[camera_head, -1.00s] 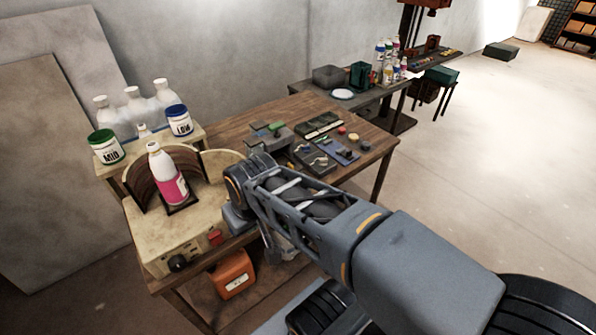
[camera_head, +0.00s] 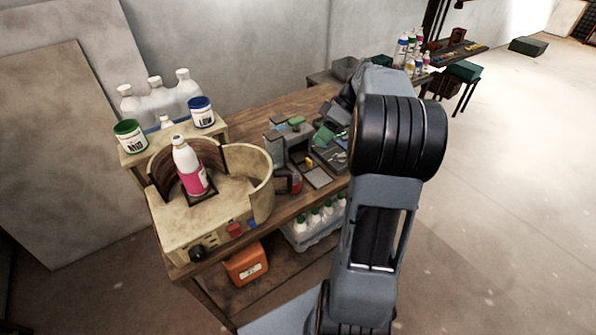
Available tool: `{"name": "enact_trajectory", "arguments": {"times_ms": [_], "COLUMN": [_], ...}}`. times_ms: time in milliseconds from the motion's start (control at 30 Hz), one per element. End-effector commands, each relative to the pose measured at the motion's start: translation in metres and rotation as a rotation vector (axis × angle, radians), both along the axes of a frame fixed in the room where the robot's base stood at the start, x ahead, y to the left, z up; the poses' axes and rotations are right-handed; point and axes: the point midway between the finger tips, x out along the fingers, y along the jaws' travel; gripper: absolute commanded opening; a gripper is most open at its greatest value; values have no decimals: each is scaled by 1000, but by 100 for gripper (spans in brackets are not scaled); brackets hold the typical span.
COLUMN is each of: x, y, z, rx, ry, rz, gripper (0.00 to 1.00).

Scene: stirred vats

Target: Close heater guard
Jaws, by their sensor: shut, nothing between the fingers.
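The heater (camera_head: 190,232) is a beige unit at the near left end of the wooden bench, with a dark knob and a red button on its front. A pink-labelled white bottle (camera_head: 193,170) stands upright in its well, before a curved brown inner wall (camera_head: 163,172). The curved beige guard (camera_head: 262,185) stands at the right of the well, bulging right; the bottle's front is uncovered. My gripper (camera_head: 334,116) is shut and empty over the bench's far right part, clear of the guard. It is small and partly hidden by my arm.
Green-lidded (camera_head: 130,136) and blue-lidded (camera_head: 201,112) tubs stand behind the heater with several white bottles. A grey device (camera_head: 275,150) and small trays fill the bench right of the guard. An orange container (camera_head: 246,264) sits on the lower shelf. Floor at right is free.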

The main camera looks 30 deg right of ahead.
Motion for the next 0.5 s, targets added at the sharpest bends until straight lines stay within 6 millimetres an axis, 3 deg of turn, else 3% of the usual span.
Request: {"name": "enact_trajectory", "arguments": {"times_ms": [500], "x": [1], "y": [57], "z": [-71], "rx": [-1], "ry": [3], "rz": [3], "gripper": [0]}}
